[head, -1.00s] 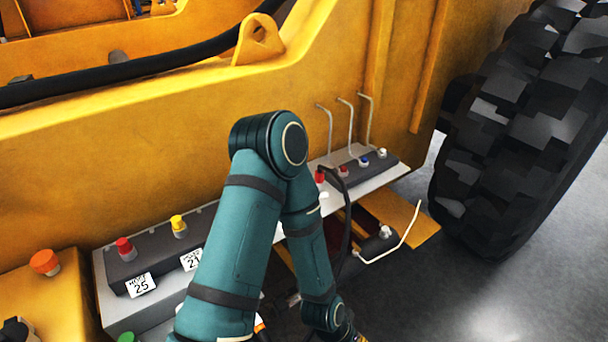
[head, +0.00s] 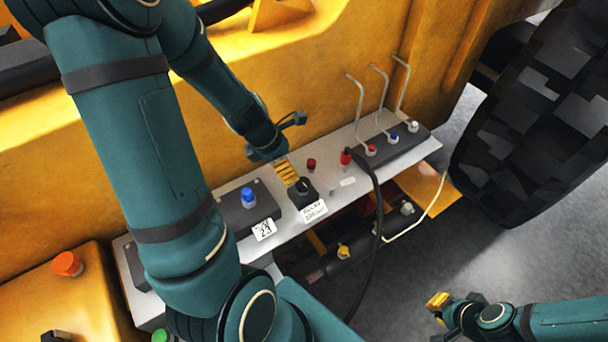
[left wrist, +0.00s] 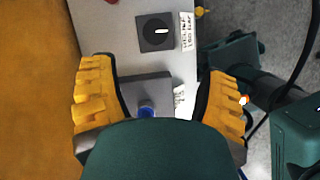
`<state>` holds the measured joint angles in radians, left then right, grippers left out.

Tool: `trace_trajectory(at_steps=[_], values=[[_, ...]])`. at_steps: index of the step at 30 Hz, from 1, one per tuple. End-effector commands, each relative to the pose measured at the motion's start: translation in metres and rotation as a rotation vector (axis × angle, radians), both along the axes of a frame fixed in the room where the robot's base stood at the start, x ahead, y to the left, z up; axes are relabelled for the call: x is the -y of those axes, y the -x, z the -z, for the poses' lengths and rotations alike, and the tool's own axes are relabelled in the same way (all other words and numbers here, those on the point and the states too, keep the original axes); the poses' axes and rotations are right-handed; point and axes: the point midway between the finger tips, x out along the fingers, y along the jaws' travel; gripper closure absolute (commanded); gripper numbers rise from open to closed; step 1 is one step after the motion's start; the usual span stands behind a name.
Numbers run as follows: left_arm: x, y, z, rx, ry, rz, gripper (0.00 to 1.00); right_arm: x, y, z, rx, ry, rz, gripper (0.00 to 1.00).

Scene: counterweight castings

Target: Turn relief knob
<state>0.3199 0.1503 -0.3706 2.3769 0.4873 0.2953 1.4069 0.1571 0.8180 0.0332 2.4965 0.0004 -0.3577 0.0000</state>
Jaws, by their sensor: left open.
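The relief knob is a black knob with a white mark on a dark square plate (head: 302,191), on the grey ledge. A white label (head: 313,210) sits beside it. In the left wrist view the knob (left wrist: 158,32) is beyond the fingertips, with a label marked RELIEF beside it. My left gripper (left wrist: 158,76) is open and empty, its yellow fingers wide apart, above the ledge. In the head view one yellow finger (head: 286,171) shows just behind the knob plate. My right gripper (head: 447,304) is low at the right, far from the knob; its opening is unclear.
A blue knob (head: 249,198) on a dark block stands left of the relief knob. Red knobs, a black hose (head: 376,215) and bent metal levers (head: 381,100) are to the right. The yellow machine wall rises behind the ledge. A large tyre (head: 535,120) stands at the far right.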

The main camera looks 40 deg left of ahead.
Motion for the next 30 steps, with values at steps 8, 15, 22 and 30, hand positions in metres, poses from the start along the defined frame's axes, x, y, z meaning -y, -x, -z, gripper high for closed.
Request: trace_trajectory(at_steps=[8, 15, 22, 30], values=[[-0.002, -0.005, 0.015, 0.000, 0.033, -0.076, 0.25, 0.001, 0.000, 0.014, 0.000, 0.001, 0.003, 1.00], [0.006, -0.020, 0.061, -0.002, 0.032, -0.076, 0.25, -0.001, -0.001, 0.045, 0.000, 0.005, 0.003, 1.00], [0.014, -0.035, 0.098, -0.001, 0.031, -0.073, 0.25, -0.002, -0.001, 0.070, -0.001, 0.010, 0.005, 1.00], [0.018, -0.044, 0.118, 0.001, 0.029, -0.072, 0.25, -0.003, -0.001, 0.081, -0.002, 0.013, 0.005, 1.00]])
